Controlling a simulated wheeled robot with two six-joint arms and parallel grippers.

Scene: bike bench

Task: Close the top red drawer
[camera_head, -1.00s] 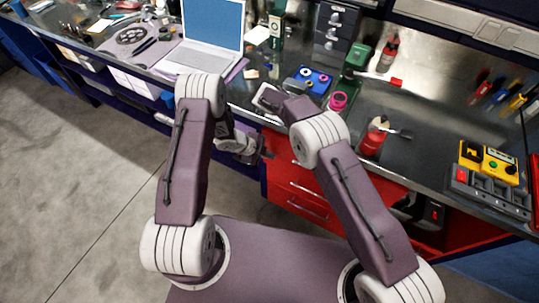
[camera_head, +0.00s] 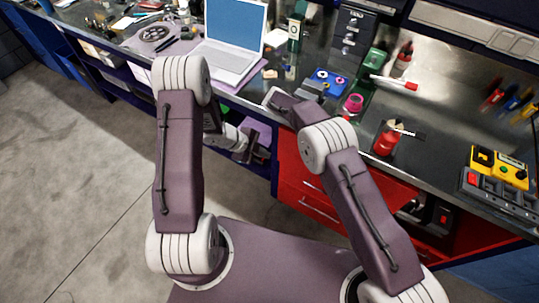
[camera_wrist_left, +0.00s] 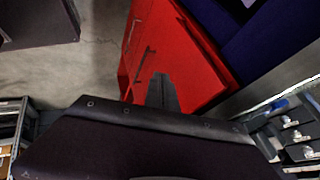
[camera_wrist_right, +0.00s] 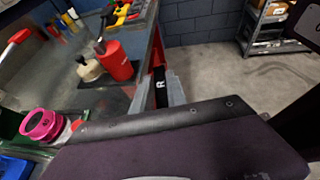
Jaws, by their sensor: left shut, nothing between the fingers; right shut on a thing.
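The red drawer cabinet (camera_head: 318,188) stands under the bench, with silver handles on its front. My right arm covers part of its top, and I cannot tell how far the top drawer is out. The left wrist view shows the red cabinet (camera_wrist_left: 185,55) with dark handles beyond my left fingers. My left gripper (camera_head: 255,154) is shut and empty, left of the cabinet in the head view; its fingers (camera_wrist_left: 162,92) overlap the red front in the wrist view. My right gripper (camera_wrist_right: 160,90) is shut on a black piece marked with a white R (camera_wrist_right: 160,88).
In the right wrist view, the red bottle (camera_wrist_right: 115,60) stands near the bench edge. Open floor (camera_head: 80,185) lies at left.

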